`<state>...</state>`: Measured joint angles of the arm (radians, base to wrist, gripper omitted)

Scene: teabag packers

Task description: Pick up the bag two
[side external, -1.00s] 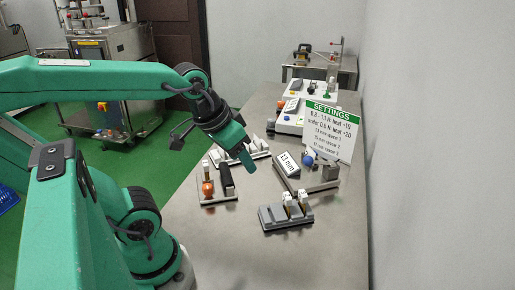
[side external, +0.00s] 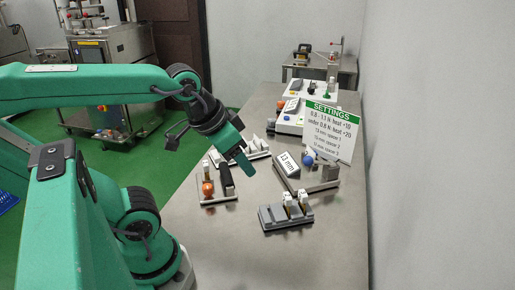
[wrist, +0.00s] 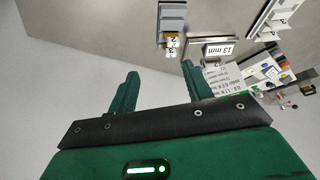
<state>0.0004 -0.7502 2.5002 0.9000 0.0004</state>
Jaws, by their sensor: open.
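A grey rack (side external: 270,219) stands on the steel table in the side view, with two small upright bags in its right part (side external: 294,202). In the wrist view the rack (wrist: 172,18) is at the top, and tags reading 2 and 3 show at its near end. The bag tagged 2 (wrist: 174,40) is just above the bag tagged 3 (wrist: 171,50). In the side view I cannot tell which bag is which. My gripper (side external: 248,168) is above the table, left of and behind the rack. In the wrist view my gripper (wrist: 160,70) is open and empty, apart from the bags.
A tray with an orange ball and a black handle (side external: 226,179) is left of the rack. A block marked 13 mm (side external: 287,162) stands behind it. A green-headed settings sign (side external: 333,125) stands at the right. The table's front is clear.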

